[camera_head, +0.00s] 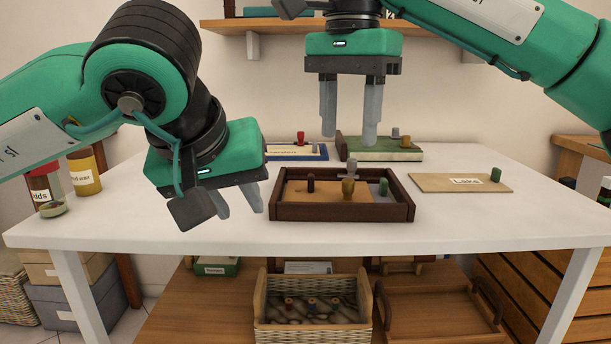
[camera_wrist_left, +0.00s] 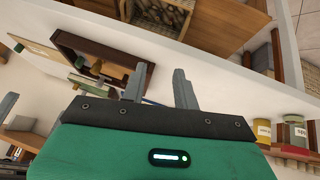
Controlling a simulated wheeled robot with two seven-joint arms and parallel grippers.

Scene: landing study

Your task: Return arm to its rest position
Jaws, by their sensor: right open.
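My left gripper (camera_head: 238,202) hangs tilted over the left part of the white table, left of the dark wooden tray. Its fingers are apart with nothing between them; they also show in the left wrist view (camera_wrist_left: 158,85). My right gripper (camera_head: 348,125) points straight down above the back of the table, behind the tray. Its two grey fingers are apart and empty. Both arms are raised above the table. The right arm comes in from the upper right.
The dark tray (camera_head: 341,212) holds several small pegs. A green board (camera_head: 383,155) lies behind it and a tan labelled board (camera_head: 450,184) to the right. Jars (camera_head: 84,175) stand at the left edge. A wicker basket (camera_head: 312,333) sits below. The front tabletop is clear.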

